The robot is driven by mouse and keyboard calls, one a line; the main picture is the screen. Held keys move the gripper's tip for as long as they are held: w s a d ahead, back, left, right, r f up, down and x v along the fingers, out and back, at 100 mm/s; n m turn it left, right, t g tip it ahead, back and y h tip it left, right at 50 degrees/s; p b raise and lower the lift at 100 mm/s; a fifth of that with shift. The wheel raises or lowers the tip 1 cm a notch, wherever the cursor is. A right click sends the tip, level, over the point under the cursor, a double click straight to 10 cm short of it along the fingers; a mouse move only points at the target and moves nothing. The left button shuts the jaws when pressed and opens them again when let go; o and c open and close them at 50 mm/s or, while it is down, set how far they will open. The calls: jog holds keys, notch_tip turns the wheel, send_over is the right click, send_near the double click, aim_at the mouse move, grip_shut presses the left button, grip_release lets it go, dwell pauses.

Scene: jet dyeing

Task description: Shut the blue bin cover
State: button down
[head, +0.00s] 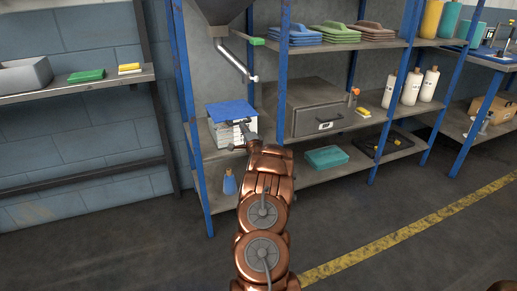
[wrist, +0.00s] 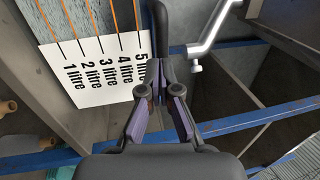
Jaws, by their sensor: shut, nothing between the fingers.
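A blue flat panel (head: 232,111), which looks like the blue bin cover, lies over a white box-like thing (head: 220,133) on the middle shelf in the head view. Whether it is fully down is too small to tell. My gripper (head: 243,124) is at the front right of this panel, partly overlapping it in the picture; I cannot tell if they touch. In the wrist view my gripper (wrist: 158,66) has its fingers together and holds nothing. The blue cover cannot be made out clearly there.
A bent grey pipe (head: 236,62) hangs above the panel. A grey metal box (head: 316,108) stands to the right on the same shelf. Blue posts (head: 188,110) frame the rack. A white litre scale (wrist: 98,65) shows in the wrist view. A blue bottle (head: 229,182) stands below.

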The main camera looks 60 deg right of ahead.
jog(key=shift+w+d+r, duration=0.1)
jog(key=shift+w+r, duration=0.15)
dwell(0.3)
jog(key=p+v, duration=0.2)
jog(key=v, duration=1.2)
dwell(0.3)
jog(key=shift+f, duration=0.15)
